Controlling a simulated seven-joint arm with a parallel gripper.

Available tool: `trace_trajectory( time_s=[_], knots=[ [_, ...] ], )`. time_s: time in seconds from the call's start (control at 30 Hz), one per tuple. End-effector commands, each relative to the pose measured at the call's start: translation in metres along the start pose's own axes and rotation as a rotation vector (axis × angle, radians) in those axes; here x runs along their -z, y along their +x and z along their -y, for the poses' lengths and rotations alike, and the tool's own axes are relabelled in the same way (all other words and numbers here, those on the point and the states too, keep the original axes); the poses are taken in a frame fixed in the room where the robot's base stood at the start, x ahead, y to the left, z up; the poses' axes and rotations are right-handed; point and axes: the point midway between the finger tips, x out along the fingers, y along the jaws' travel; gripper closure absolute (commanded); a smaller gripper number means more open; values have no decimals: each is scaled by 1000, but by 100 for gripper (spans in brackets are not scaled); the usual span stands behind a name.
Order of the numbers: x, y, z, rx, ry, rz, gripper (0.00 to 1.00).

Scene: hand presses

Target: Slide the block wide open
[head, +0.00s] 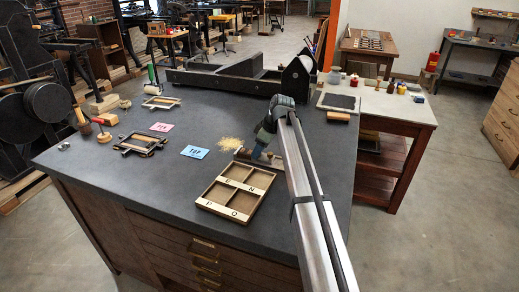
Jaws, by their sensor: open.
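My arm reaches in from the lower right. My gripper (259,157) points down at the middle of the dark bench, just behind the compartment tray. A low brown wooden piece (275,163), perhaps the block, lies at the gripper and is partly covered by it. I cannot tell its full shape, whether it is open, or whether the gripper touches it. The fingers are small and partly hidden, with nothing visibly held between them.
A wooden tray (223,201) with lettered compartments lies in front. A long black press bed (225,83) spans the back. The bench's front left is clear.

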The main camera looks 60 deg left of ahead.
Motion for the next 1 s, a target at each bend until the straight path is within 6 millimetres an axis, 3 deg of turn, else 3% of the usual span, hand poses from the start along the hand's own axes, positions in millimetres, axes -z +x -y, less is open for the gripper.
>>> trace_trajectory(
  time_s=[0.27, 0.77, 1.0],
  knots=[
    [0, 1, 0, 0, 0, 0, 51],
    [0, 1, 0, 0, 0, 0, 98],
    [0, 0, 0, 0, 0, 0, 100]
  ],
)
